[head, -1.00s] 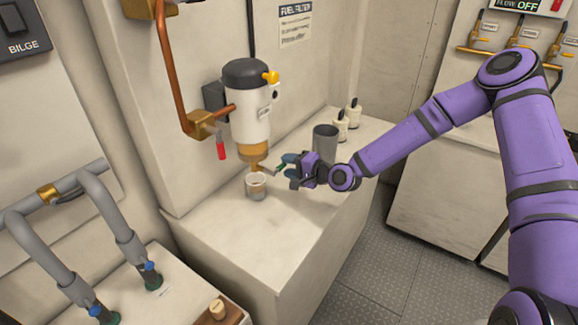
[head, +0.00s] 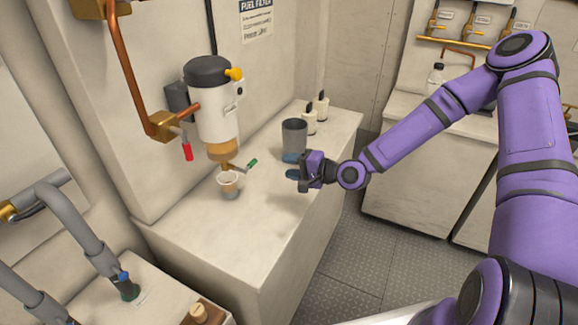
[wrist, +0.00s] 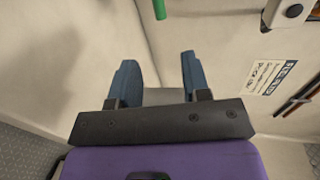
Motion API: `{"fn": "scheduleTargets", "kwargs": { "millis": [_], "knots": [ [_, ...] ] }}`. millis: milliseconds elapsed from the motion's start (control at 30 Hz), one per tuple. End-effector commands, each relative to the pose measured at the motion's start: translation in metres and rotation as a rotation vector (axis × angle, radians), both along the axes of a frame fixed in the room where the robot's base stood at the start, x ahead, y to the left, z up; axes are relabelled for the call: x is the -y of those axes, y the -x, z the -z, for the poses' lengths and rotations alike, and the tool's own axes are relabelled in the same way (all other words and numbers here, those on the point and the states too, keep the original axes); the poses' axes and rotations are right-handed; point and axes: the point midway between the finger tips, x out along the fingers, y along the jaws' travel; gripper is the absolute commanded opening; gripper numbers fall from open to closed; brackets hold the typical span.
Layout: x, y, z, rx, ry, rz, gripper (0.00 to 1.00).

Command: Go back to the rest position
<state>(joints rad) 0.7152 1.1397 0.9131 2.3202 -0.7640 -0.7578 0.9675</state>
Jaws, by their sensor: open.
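My gripper (head: 291,166) is open and empty above the right part of the white counter in the head view. In the wrist view its two blue fingers (wrist: 158,82) stand apart with nothing between them. The fuel filter (head: 214,105) hangs on the wall, with a white body and dark cap. Its green-tipped drain lever (head: 251,163) sticks out to the right at the bottom, apart from my fingers. The green tip also shows at the top of the wrist view (wrist: 160,8). A small clear cup (head: 229,187) with amber contents stands on the counter under the filter.
A dark grey cup (head: 294,138) stands on the counter behind my gripper, close to it in the picture. Two small white bottles (head: 316,116) stand behind that. Grey pipes (head: 75,220) are at the left. Open floor (head: 355,260) lies right of the counter.

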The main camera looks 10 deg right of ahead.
Motion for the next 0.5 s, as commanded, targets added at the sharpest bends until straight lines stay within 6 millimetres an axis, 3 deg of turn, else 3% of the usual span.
{"fn": "scheduleTargets", "kwargs": {
  "millis": [267,500],
  "knots": [
    [-0.0001,0.0003,0.0003,0.001,0.012,-0.005,0.43],
    [0.0085,0.0088,0.0054,0.004,0.239,-0.074,0.43]
  ]
}}
